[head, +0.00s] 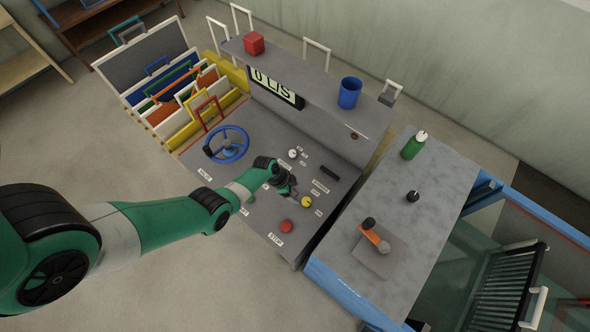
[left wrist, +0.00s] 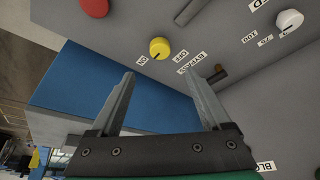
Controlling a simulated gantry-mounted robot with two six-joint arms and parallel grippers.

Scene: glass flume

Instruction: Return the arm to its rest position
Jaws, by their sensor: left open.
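My left arm comes in from the left in the head view, and its green and black gripper (head: 291,190) hangs over the grey control panel (head: 262,205). The gripper is open and empty. In the left wrist view, its two fingers (left wrist: 160,85) stand apart, with the yellow knob (left wrist: 160,48) beyond the tips between them. The yellow knob (head: 306,202) lies just right of the gripper in the head view. I cannot tell whether a fingertip touches the panel. My right gripper is not in view.
The panel also has a blue handwheel (head: 227,144), a red button (head: 286,226) and a white knob (head: 292,153). A red cube (head: 254,43) and blue cup (head: 350,92) stand on the shelf behind. A green bottle (head: 411,148) stands on the counter at right. Open floor lies at left.

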